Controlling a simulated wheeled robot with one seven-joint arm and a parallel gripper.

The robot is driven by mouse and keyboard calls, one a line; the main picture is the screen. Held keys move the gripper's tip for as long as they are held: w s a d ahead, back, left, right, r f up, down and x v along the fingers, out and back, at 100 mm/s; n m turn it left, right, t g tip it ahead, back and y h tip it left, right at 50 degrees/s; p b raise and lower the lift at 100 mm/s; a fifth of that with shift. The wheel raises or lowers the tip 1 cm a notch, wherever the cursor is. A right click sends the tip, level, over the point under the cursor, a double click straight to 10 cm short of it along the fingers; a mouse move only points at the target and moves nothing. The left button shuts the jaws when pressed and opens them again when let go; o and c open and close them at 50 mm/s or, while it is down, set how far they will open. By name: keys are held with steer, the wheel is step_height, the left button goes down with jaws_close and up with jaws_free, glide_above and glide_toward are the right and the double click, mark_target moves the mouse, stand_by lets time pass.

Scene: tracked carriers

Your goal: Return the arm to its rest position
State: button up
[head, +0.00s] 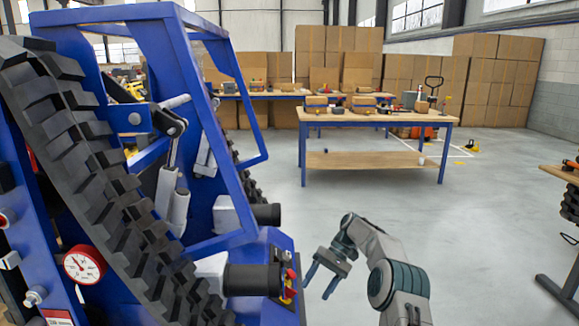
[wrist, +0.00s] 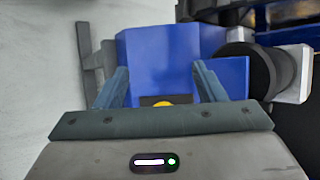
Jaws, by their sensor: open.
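My gripper (head: 319,281) is at the end of my grey arm, low in the middle of the head view. It is open, with nothing between its fingers. It is just right of the front of a blue tracked carrier (head: 222,150), near a red and yellow part (head: 289,284) on the carrier's front. In the wrist view my gripper (wrist: 160,82) has its two fingers spread, with the blue carrier body (wrist: 175,52) beyond them. A yellow round spot (wrist: 162,102) shows low between the fingers, partly hidden by the gripper.
A wooden workbench (head: 378,117) with several items stands behind. Stacked cardboard boxes (head: 500,90) line the back wall. Another table (head: 560,174) stands at the right edge. A black cylinder (head: 252,279) sticks out of the carrier beside my gripper. Open grey floor (head: 480,220) lies to the right.

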steer(key=s+r+t+h+p, duration=0.2)
steer(key=s+r+p, duration=0.3)
steer(key=r, duration=0.7)
steer(key=s+r+t+h+p, duration=0.25)
steer(key=s+r, duration=0.55)
steer(key=r, duration=0.4)
steer(key=s+d+r+t+p, duration=0.1)
steer(key=s+d+r+p, duration=0.1)
steer(key=s, duration=0.6)
steer(key=s+d+r+m+t+h+p, duration=0.1)
steer(key=s+d+r+t+p, duration=0.1)
steer(key=s, duration=0.6)
steer(key=s+d+r+m+t+h+p, duration=0.1)
steer(key=s+r+p, duration=0.3)
steer(key=s, duration=0.4)
steer(key=shift+d, duration=0.65)
